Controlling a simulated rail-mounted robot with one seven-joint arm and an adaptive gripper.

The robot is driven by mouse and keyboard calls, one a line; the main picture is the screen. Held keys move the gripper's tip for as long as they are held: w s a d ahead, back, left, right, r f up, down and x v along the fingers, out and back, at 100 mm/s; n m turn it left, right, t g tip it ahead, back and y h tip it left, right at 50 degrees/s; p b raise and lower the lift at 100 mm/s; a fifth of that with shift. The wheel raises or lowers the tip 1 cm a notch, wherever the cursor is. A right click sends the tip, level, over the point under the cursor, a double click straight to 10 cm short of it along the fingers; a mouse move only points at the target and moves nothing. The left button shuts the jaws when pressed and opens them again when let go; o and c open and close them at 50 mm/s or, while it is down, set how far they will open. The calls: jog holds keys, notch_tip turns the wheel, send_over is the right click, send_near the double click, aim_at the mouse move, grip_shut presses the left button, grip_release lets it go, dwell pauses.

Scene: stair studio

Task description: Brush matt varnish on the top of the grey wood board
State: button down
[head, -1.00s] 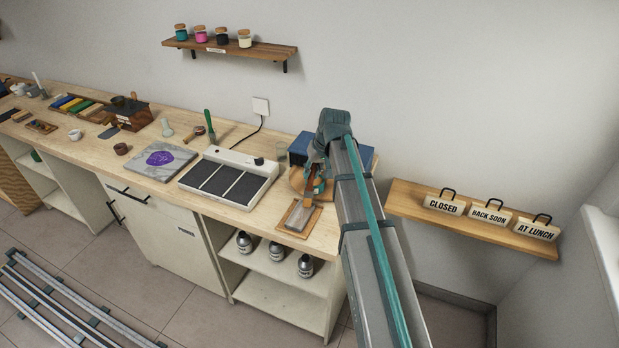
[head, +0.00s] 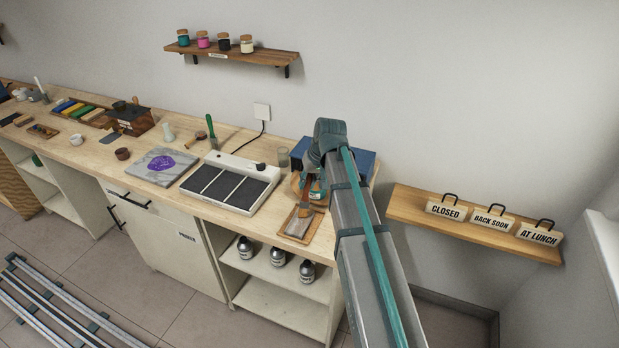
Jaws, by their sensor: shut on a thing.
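The grey wood board (head: 297,225) lies flat in a shallow brown wooden tray (head: 285,231) at the right end of the bench, near its front edge. My gripper (head: 311,192) is just behind and above the board's far end, partly covered by my own arm. It is shut on a brush (head: 305,209), which points down toward the board. The bristles are too small to tell whether they touch the board. No separate varnish container can be made out clearly.
A white panelled device (head: 231,183) stands left of the tray. A blue box (head: 361,163) and an orange-brown round thing (head: 297,186) sit behind, partly hidden by my arm. A grey slab with a purple patch (head: 146,166) lies further left. A sign shelf (head: 405,206) is at right.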

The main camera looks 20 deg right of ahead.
jog(key=shift+s+a, duration=2.2)
jog(key=shift+s, duration=0.65)
jog(key=shift+w+d, duration=0.35)
jog(key=shift+w, duration=0.45)
jog(key=shift+w+d, duration=0.4)
jog(key=shift+w, duration=0.35)
jog(key=shift+w+d, duration=0.35)
jog(key=shift+w, duration=0.45)
jog(key=w+d, duration=0.1)
jog(key=w, duration=0.1)
jog(key=w+d, duration=0.3)
jog(key=w, duration=0.1)
jog(key=shift+d+f, duration=0.3)
jog(key=shift+d, duration=0.1)
jog(key=shift+d+r+p, duration=0.1)
jog(key=shift+r+p, duration=0.05)
jog(key=shift+p, duration=0.2)
notch_tip(320, 180, up, 8)
jog(key=p, duration=0.3)
jog(key=shift+r+p, duration=0.25)
jog(key=shift+p, duration=0.1)
